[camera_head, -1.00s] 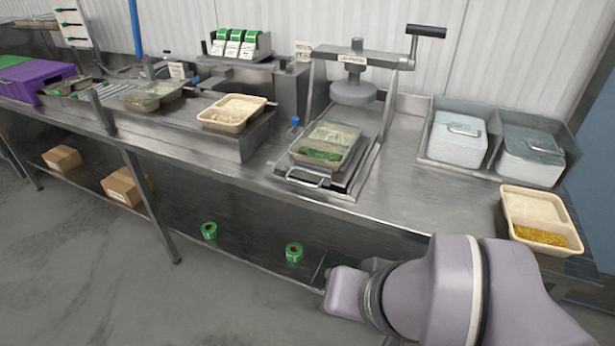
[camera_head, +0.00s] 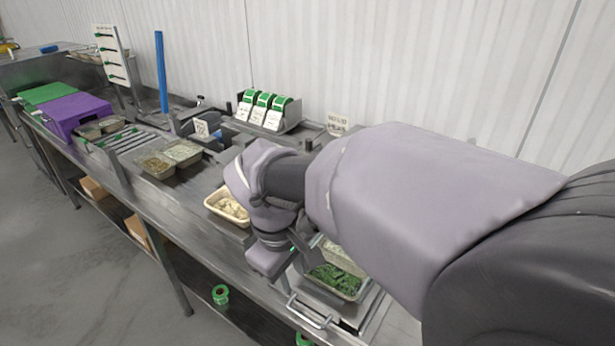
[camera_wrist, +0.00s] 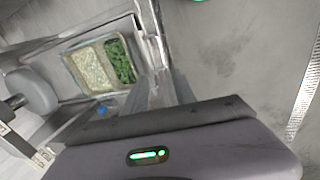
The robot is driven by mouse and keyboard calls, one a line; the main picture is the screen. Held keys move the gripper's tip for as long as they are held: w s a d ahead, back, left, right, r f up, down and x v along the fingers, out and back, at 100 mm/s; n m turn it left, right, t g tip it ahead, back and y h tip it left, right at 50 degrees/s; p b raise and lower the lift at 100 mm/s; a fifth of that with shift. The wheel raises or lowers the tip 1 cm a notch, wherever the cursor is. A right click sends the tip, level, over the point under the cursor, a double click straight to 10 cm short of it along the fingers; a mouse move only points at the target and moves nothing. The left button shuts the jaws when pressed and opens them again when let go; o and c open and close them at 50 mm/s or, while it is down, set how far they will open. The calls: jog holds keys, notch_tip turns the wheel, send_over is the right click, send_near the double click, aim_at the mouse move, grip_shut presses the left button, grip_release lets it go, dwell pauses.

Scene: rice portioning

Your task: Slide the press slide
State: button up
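The press slide (camera_head: 350,322) is a metal plate with a bar handle (camera_head: 312,316) on its front edge. It bears a two-part tray (camera_head: 352,297) of rice and chopped greens, which also shows in the wrist view (camera_wrist: 103,62). My gripper (camera_head: 304,252) hangs just above and left of this tray, behind the handle in the picture. A gap from the handle cannot be judged. Its fingers are mostly hidden by my wrist, so I cannot tell if they are open. The round press head (camera_wrist: 38,92) shows left of the tray in the wrist view; my arm hides it in the head view.
A tray of light food (camera_head: 228,207) stands left of my wrist. Further left are metal pans (camera_head: 172,160) and a purple box (camera_head: 78,115). A label rack (camera_head: 268,112) stands at the back. Green rolls (camera_head: 220,294) lie on the lower shelf.

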jog(key=w, duration=0.1)
jog(key=b, duration=0.7)
send_near(301, 315)
jog(key=f, duration=0.5)
jog(key=w+f, duration=0.1)
jog(key=f, duration=0.1)
jog(key=shift+d+f, duration=0.35)
grip_shut()
